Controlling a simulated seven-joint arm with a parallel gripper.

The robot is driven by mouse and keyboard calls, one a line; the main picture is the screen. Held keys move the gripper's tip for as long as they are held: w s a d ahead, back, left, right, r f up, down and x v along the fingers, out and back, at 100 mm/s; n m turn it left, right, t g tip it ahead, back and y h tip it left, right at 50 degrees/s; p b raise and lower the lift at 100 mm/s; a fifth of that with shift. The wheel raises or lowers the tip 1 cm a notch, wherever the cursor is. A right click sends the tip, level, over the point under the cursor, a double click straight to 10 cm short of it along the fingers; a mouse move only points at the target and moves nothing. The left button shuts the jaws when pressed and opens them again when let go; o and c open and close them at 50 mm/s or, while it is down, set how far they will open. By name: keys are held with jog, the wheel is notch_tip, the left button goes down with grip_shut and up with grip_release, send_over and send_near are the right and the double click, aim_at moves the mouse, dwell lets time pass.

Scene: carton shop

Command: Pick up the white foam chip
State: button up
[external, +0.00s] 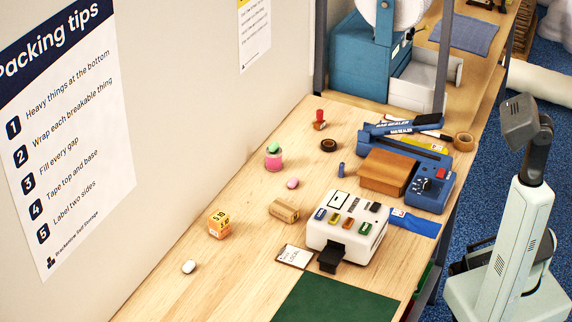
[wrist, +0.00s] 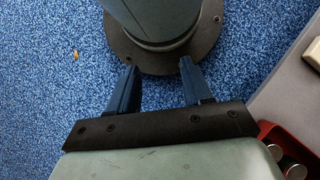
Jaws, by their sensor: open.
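The white foam chip (external: 189,267) is a small rounded white piece. It lies on the bare wooden bench (external: 165,292), near the front left in the external view. It does not show in the wrist view. My gripper (wrist: 158,66) is open and empty in the wrist view, with two blue fingers apart over the blue carpet and my own base. My arm stands folded at the right of the bench, well away from the chip. The fingers cannot be made out clearly in the external view.
A yellow-orange printed cube (external: 219,224) stands beyond the chip. A green mat (external: 335,300) lies at the front. Bench around the white chip is clear.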

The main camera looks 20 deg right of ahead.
jog(key=shift+o, duration=0.7)
